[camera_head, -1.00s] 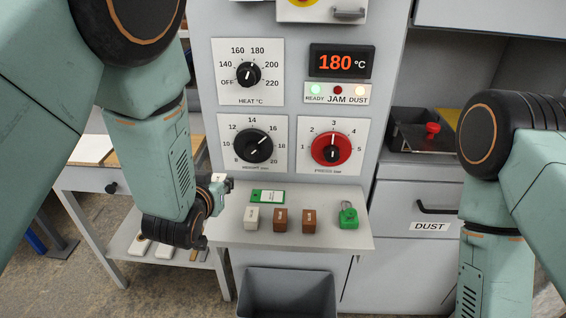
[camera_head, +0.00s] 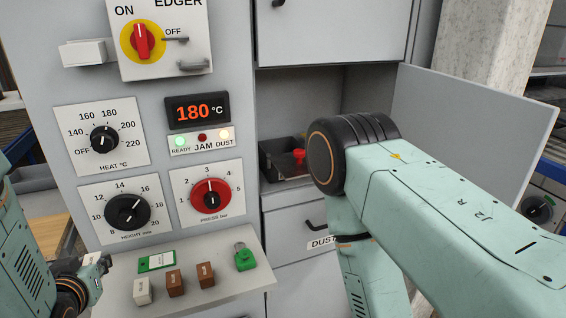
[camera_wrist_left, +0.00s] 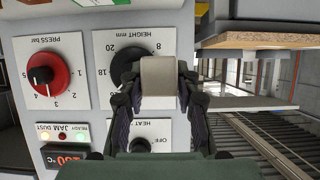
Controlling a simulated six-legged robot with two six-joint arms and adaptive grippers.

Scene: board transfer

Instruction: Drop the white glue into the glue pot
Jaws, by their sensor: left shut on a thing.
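My left gripper (camera_head: 103,263) is at the lower left of the head view, beside the left end of the machine's small shelf (camera_head: 228,286). In the left wrist view its two fingers (camera_wrist_left: 160,92) are shut on a pale off-white block, the white glue (camera_wrist_left: 159,76), held in front of the height dial. Another white block (camera_head: 142,291) stands on the shelf beside two brown blocks (camera_head: 176,283). A dark open box with a red knob (camera_head: 299,160) sits in the open cabinet recess; I cannot tell whether it is the glue pot. My right gripper is out of view.
My right arm (camera_head: 450,210) crosses the right side, in front of the cabinet. An open grey door (camera_head: 475,135) stands behind it. A green padlock (camera_head: 244,257) and a green-edged card (camera_head: 157,261) lie on the shelf. A dust drawer (camera_head: 295,233) is shut below the recess.

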